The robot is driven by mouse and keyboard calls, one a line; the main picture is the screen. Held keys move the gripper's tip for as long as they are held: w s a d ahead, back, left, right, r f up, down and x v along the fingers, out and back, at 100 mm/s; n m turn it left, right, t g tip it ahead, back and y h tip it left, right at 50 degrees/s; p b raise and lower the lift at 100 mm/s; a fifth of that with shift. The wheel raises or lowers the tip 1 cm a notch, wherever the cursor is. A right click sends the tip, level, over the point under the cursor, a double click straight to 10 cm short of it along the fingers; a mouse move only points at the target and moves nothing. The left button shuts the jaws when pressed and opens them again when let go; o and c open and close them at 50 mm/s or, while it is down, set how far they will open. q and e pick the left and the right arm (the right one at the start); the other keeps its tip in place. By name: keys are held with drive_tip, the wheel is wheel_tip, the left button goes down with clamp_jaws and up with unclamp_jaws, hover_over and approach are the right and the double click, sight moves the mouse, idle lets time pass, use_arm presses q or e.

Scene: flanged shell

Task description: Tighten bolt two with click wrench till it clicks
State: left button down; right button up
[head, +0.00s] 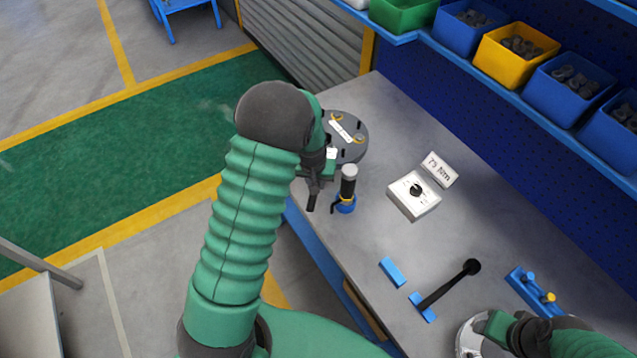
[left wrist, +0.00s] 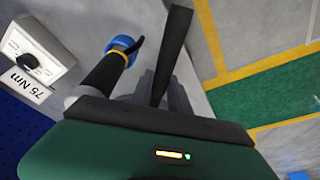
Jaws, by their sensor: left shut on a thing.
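The flanged shell (head: 349,151) is a dark round plate with a white label and yellow fittings at the bench's far left edge. Small dark bolts show on its rim; I cannot tell which is bolt two. My left gripper (head: 313,189) is beside the shell's near side, shut on a dark tapered bar (left wrist: 175,48), perhaps part of the wrench. A black upright handle (head: 348,186) with pale top, yellow ring and blue base stands right of the gripper, apparently apart. My right gripper (head: 492,330) is low right, fingers unclear.
A white dial box (head: 413,194) with a 75 Nm card (head: 440,169) stands mid-bench. A black ball-ended lever (head: 450,284) on a blue block, another blue block (head: 392,271) and a blue rack (head: 531,291) lie nearer. Bins (head: 517,50) line the shelf.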

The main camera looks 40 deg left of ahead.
use_arm(q)
drive_tip(key=shift+d+r, duration=0.1)
drive_tip(key=shift+f, duration=0.2)
drive_tip(key=shift+f+b, duration=0.5)
drive_tip(key=shift+f, duration=0.3)
drive_tip(key=shift+p+v, duration=0.5)
drive_tip(key=shift+v, duration=0.35)
drive_tip(key=shift+w, duration=0.25)
drive_tip(key=shift+d, duration=0.1)
idle(0.9)
